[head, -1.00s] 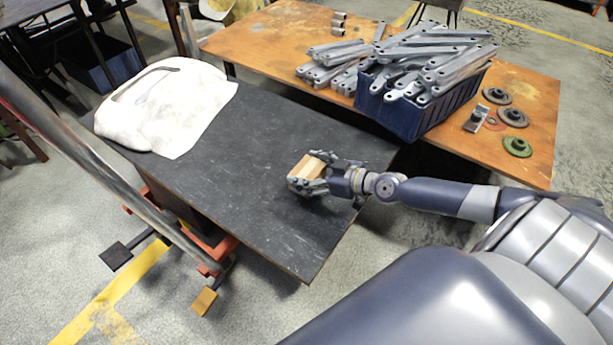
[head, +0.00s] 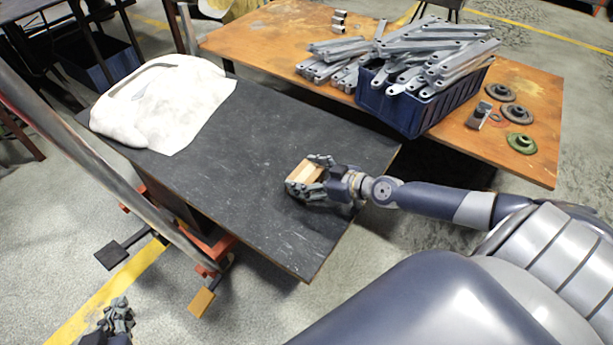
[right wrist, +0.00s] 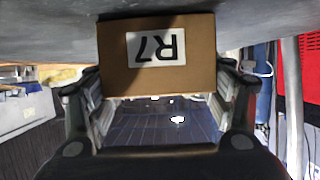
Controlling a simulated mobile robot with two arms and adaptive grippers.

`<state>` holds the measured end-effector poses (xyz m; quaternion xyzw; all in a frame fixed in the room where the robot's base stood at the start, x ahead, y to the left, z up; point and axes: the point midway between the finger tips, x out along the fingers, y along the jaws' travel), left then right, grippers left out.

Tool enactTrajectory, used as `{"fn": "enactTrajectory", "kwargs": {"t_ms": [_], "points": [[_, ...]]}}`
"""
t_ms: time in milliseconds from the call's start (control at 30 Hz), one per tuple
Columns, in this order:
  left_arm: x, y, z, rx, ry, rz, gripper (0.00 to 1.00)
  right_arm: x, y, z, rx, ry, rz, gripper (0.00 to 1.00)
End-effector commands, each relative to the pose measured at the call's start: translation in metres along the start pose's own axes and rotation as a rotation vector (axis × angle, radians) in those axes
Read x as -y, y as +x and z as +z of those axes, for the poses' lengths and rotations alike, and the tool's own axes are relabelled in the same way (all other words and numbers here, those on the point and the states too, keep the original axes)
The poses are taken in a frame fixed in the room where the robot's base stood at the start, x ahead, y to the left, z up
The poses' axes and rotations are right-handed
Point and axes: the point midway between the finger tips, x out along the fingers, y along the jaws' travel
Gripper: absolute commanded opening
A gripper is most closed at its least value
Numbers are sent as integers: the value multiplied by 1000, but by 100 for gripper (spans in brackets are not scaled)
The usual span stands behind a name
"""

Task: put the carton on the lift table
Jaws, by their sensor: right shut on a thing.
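The carton (head: 303,172) is a small tan box. In the right wrist view the carton (right wrist: 158,55) fills the upper middle, with a white "R7" label upside down. My right gripper (head: 314,181) is shut on it, with fingers on both sides. The carton is over the near right part of the lift table (head: 250,145), a black top on an orange frame; I cannot tell whether it touches the top. My left gripper (head: 122,318) is low at the left, apart from the table; its jaw state is unclear.
A white cloth-like sheet (head: 165,105) covers the table's far left. Behind stands an orange-brown workbench (head: 275,40) with a blue bin (head: 405,112) heaped with grey brackets (head: 440,55). Round flanges (head: 515,113) lie to its right. The black top's middle is clear.

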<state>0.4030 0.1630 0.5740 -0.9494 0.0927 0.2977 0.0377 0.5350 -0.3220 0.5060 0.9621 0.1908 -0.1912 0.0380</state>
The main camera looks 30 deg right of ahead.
Motion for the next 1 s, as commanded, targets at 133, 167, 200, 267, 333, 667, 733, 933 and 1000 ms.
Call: {"fn": "enactTrajectory", "kwargs": {"t_ms": [133,167,200,267,333,667,733,933,1000], "points": [[0,0,0,-1,0,0,0,0,0,-1,-2,0,1,45],[0,0,0,-1,0,0,0,0,0,-1,-2,0,1,45],[0,0,0,-1,0,0,0,0,0,-1,-2,0,1,45],[0,0,-1,-6,0,0,0,0,0,-1,-2,0,1,45],[0,1,-3,-16,0,1,0,0,0,0,-2,-1,1,45],[-1,1,-9,-41,0,3,0,0,1,2,0,-1,0,95],[-1,1,-9,-41,0,2,0,0,1,2,0,-1,0,95],[-1,1,-9,-40,0,3,0,0,1,1,0,-1,0,95],[-1,1,-9,-40,0,3,0,0,0,1,0,-1,0,95]]}}
